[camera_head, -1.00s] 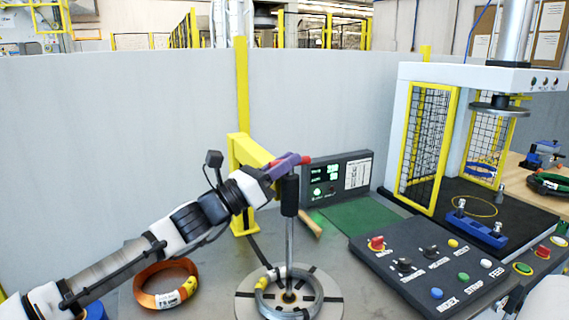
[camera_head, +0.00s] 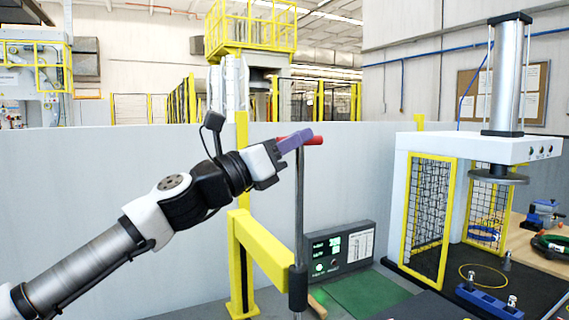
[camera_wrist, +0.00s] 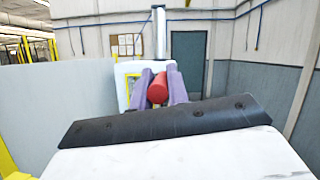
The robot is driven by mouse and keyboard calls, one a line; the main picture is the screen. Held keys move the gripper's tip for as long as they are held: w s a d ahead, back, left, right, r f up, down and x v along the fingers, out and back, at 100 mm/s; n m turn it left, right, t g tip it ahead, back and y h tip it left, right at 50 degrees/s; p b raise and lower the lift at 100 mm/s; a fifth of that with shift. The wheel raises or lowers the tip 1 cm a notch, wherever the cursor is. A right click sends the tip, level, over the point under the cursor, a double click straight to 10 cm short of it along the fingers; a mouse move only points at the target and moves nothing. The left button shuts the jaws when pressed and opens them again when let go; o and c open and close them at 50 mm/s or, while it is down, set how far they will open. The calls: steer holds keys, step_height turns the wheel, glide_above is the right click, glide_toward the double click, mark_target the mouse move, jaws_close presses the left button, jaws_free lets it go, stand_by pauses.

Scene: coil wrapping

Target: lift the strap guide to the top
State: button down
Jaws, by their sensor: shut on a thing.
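The strap guide shows as a slim upright metal rod (camera_head: 299,205) with a red handle (camera_head: 315,140) at its top. The rod rises out of a black sleeve (camera_head: 298,288) low in the head view, with a long stretch of bare rod between. My gripper (camera_head: 296,141) has purple fingers closed on the red handle, high up near the wall's top edge. In the wrist view the two fingers lie on either side of the red handle's round end (camera_wrist: 157,90). The coil and the rod's lower end are below the head view.
A yellow post with an arm (camera_head: 260,245) stands just left of the rod. A control box with a green-lit display (camera_head: 340,250) is behind it. A press with yellow mesh guards (camera_head: 430,215) stands at the right. A plain grey wall (camera_head: 365,180) runs behind.

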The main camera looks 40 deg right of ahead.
steer(key=shift+w+a+r, duration=0.1)
steer(key=shift+r, duration=0.8)
steer(key=c, duration=1.4)
jaws_free()
steer(key=shift+o, duration=0.2)
steer(key=shift+f, duration=0.1)
steer(key=shift+a+f, duration=0.2)
steer(key=b+v, duration=0.5)
steer(key=v, duration=0.8)
steer(key=shift+a+r, duration=0.1)
